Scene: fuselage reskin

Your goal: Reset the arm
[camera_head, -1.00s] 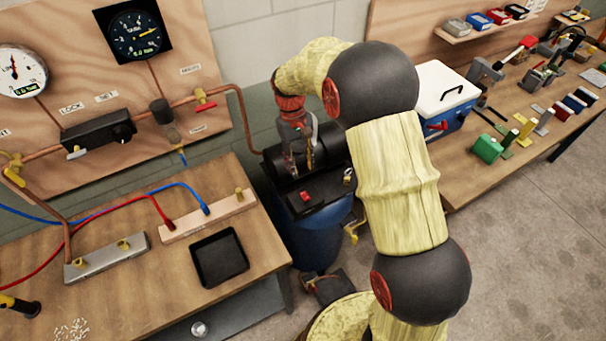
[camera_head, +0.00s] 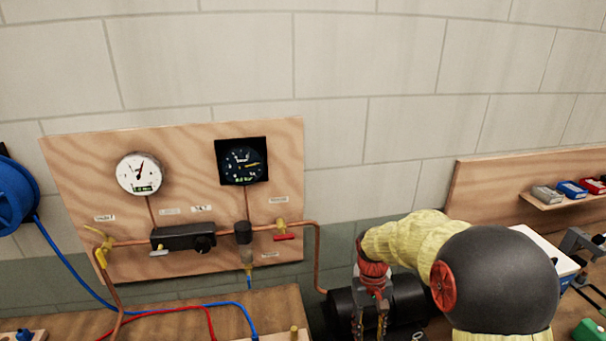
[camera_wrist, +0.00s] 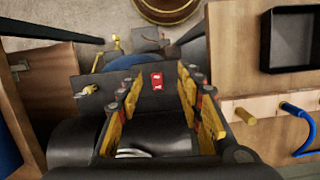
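My arm in its yellow sleeve shows at the lower right of the head view. My gripper (camera_head: 370,318) points down in front of the black compressor tank (camera_head: 408,297), with its tips cut off by the lower edge. In the wrist view my gripper (camera_wrist: 158,92) has its two yellow-padded fingers spread apart with nothing held between them. A red switch (camera_wrist: 156,80) on the black compressor top shows in the gap between the fingers, and the black cylinder (camera_wrist: 150,135) lies below it in the picture. Whether the fingers touch the compressor cannot be told.
A wooden gauge board (camera_head: 90,170) with two dials, a black regulator (camera_head: 183,237) and copper pipe stands left of my arm. A workbench with a black tray (camera_wrist: 290,40) lies beside the compressor. A second bench with tools (camera_head: 590,330) is at right. The wall above is clear.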

